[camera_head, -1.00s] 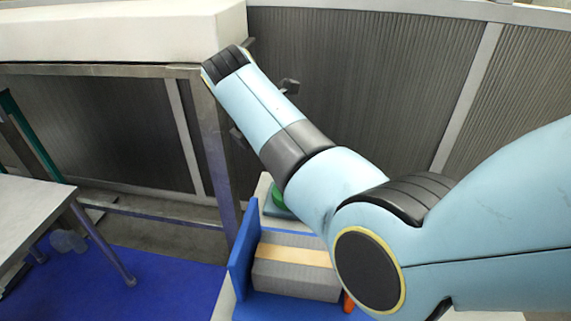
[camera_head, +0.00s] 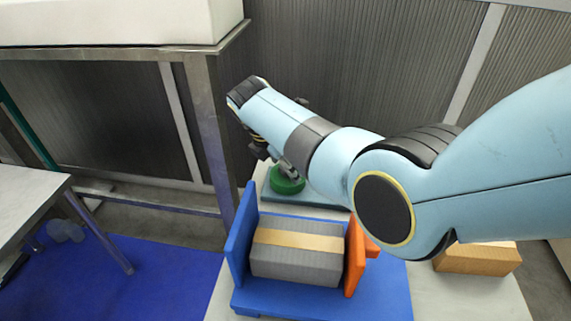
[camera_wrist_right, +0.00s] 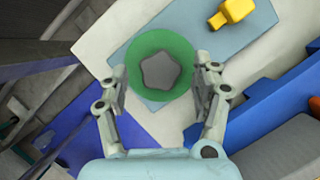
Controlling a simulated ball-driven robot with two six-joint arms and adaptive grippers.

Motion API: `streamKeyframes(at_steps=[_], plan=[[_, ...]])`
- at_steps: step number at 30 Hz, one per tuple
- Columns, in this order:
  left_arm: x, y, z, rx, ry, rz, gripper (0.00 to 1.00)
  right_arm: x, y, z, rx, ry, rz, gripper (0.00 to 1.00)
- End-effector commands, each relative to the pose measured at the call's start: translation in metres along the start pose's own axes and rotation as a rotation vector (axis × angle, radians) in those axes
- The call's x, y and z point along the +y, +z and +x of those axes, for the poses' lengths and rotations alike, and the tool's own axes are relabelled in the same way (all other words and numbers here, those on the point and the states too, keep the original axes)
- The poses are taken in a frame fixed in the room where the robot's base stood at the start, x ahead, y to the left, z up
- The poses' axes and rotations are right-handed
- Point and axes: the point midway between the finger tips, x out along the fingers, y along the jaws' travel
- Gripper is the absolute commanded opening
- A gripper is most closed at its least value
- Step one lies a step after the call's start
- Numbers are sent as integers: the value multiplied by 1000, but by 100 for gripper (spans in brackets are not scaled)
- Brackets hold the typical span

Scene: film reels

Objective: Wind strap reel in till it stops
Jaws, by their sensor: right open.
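The reel is a green disc (camera_head: 287,184) on a grey-blue base plate (camera_head: 312,199), partly hidden by my right arm in the head view. In the right wrist view the green disc (camera_wrist_right: 143,52) has a dark grey lobed knob (camera_wrist_right: 160,73) at its middle. My right gripper (camera_wrist_right: 161,70) is open, its two fingers on either side of the knob with gaps between. In the head view the right gripper (camera_head: 270,157) hangs above the reel. A grey block with a tan strap band (camera_head: 297,240) sits between a blue upright (camera_head: 241,238) and an orange plate (camera_head: 354,256).
A yellow piece (camera_wrist_right: 234,12) is on the base plate in the wrist view. A cardboard box (camera_head: 478,260) lies at the right. A metal-legged table (camera_head: 210,140) stands at the left back, and a pale table (camera_head: 30,205) at the far left. Blue mat covers the left floor.

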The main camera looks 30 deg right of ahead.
Motion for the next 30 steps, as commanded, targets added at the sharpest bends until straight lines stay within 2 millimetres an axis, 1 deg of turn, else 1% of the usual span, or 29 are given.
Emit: streamKeyframes(at_steps=[4,5,10,17,25,30], plan=[[1,4,0,-7,2,0,40,0,0,0,0,0,0,65],[2,6,0,-8,2,0,40,0,0,0,0,0,0,63],[3,10,0,-15,3,-1,40,0,0,0,0,0,0,40],[3,11,0,-17,3,-1,40,0,0,0,0,-1,0,10],[3,11,0,-16,3,-1,40,0,0,0,0,-11,23,10],[3,11,2,-16,3,-1,40,2,0,0,0,-39,91,10]])
